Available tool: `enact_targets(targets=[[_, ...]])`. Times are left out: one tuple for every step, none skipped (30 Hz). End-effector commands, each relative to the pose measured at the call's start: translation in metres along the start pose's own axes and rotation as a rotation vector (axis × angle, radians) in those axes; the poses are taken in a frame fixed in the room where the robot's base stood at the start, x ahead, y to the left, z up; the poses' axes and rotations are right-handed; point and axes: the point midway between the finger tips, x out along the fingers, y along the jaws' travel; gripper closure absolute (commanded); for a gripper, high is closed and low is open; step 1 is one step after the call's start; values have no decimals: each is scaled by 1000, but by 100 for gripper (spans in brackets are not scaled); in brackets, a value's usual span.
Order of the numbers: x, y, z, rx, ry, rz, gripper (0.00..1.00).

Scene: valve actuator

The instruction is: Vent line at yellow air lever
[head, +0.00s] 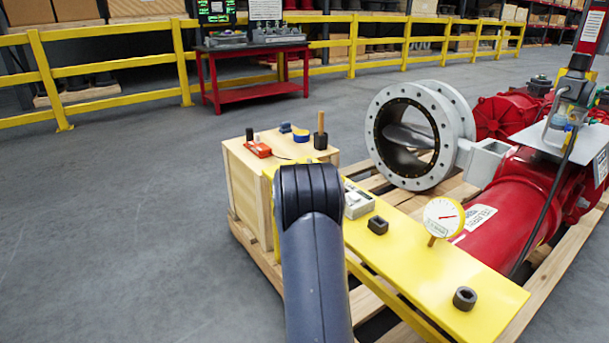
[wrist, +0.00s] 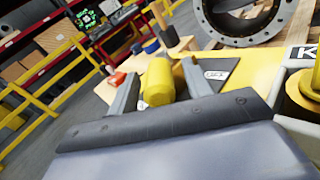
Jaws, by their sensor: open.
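The yellow lever (wrist: 158,84), a thick rounded yellow handle, shows in the wrist view between the two fingers of my gripper (wrist: 157,88). The fingers are open, one on each side of it. I cannot tell whether either finger touches it. In the head view my dark arm stands in front of the yellow panel's left end and hides the gripper and lever. A round white gauge (head: 443,217) with a red needle stands on the yellow panel (head: 400,255). The red actuator cylinder (head: 510,215) lies to the right, beside the grey flanged valve (head: 405,135).
A wooden crate (head: 247,200) with small tools on top stands just left of my arm. Dark sockets (head: 465,298) and a light grey switch box (head: 358,203) sit on the panel. A wooden pallet lies below. Open floor (head: 110,230) is at left; a yellow railing (head: 110,67) runs behind.

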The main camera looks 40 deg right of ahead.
Motion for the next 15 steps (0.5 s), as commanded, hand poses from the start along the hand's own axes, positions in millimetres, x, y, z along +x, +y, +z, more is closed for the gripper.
enact_targets(targets=[[-2, 0, 0, 0, 0, 1, 53], [-4, 0, 0, 0, 1, 0, 53], [-7, 0, 0, -1, 2, 0, 53], [-10, 1, 1, -1, 1, 0, 53], [-13, 0, 1, -1, 1, 0, 53], [-19, 1, 1, -1, 2, 0, 53], [-23, 1, 2, -1, 2, 0, 53], [-28, 1, 2, -1, 1, 1, 53], [-35, 1, 2, -1, 3, 1, 53], [-40, 1, 2, -1, 2, 1, 53], [-46, 1, 2, -2, 2, 2, 53], [-53, 1, 2, -2, 2, 2, 53], [-58, 1, 2, -2, 2, 2, 53], [-63, 1, 2, -1, 3, 2, 53], [-70, 1, 2, -1, 1, 2, 53]])
